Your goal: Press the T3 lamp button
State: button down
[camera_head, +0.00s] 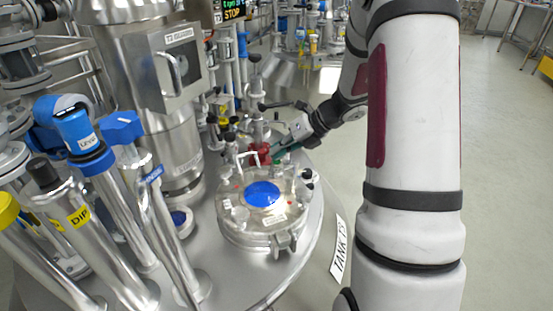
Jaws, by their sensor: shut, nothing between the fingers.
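The tank labelled TANK T3 has a round steel top (245,285) with a lidded hatch (235,228) that has a blue round centre. I cannot make out the T3 lamp button for certain among the small fittings. My gripper (275,153) reaches in from the right over the tank top, just behind the hatch. It is shut and empty. Its fingertips are close to a red fitting (261,152); I cannot tell whether they touch it. My arm covers much of the right middle of the view.
Tall steel pipes with blue caps (82,132) and a DIP pipe (72,213) crowd the left. A steel column with a handled box (172,68) stands behind. Valves (225,115) surround the gripper. A STOP display (233,12) is at top.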

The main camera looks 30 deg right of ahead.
dwell(0.3)
jog(key=shift+r+p, duration=0.5)
jog(key=shift+p, duration=0.2)
notch_tip(320, 180, up, 6)
jog(key=p, duration=0.6)
dwell(0.4)
